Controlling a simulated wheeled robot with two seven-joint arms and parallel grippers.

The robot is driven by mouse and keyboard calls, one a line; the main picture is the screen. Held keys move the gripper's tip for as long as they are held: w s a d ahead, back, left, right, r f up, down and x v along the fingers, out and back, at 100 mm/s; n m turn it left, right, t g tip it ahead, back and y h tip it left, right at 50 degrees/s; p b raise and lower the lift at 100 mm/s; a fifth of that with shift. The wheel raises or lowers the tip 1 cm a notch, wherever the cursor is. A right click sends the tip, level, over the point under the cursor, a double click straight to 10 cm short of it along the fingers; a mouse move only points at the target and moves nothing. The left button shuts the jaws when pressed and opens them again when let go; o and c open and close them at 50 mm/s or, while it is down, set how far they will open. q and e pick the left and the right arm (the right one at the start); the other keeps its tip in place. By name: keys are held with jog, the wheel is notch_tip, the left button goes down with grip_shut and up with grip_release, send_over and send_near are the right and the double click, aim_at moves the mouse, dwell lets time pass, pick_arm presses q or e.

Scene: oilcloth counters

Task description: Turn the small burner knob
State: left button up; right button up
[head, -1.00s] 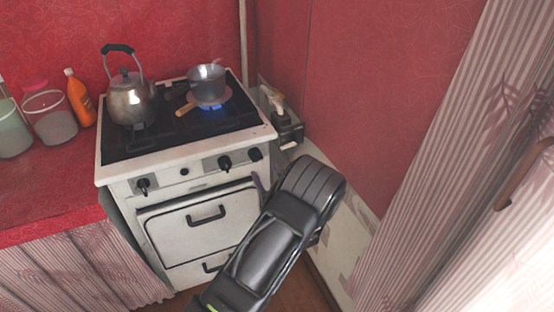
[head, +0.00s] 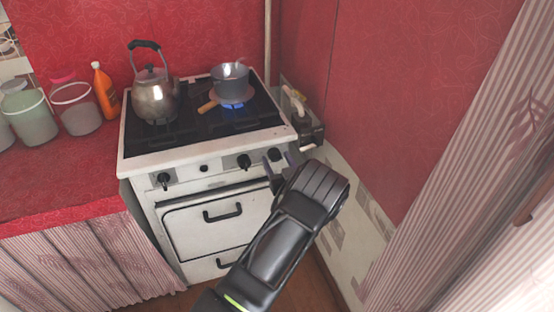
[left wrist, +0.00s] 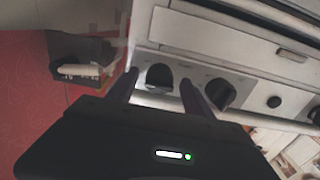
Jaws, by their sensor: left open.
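The white stove's front panel carries several black knobs. The rightmost knob (head: 275,154) shows at the left in the left wrist view (left wrist: 159,76). A second large knob (head: 244,161) is beside it and also shows in the wrist view (left wrist: 221,93). A small round black knob (head: 204,168) and a left knob (head: 164,180) are further along. My left gripper (head: 279,167) is open at the panel, one finger on either side of the rightmost knob in the wrist view, with gaps visible. Which knob is the small burner's is not marked legibly. My right gripper is not visible.
A kettle (head: 156,98) stands at the left. The oven door handle (head: 222,212) is below the knobs. A red wall (head: 400,100) is close on the right.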

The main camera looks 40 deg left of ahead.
pick_arm(q)
jog(key=shift+w+a, duration=0.1)
jog(key=shift+a, duration=0.1)
grip_shut()
dwell(0.6)
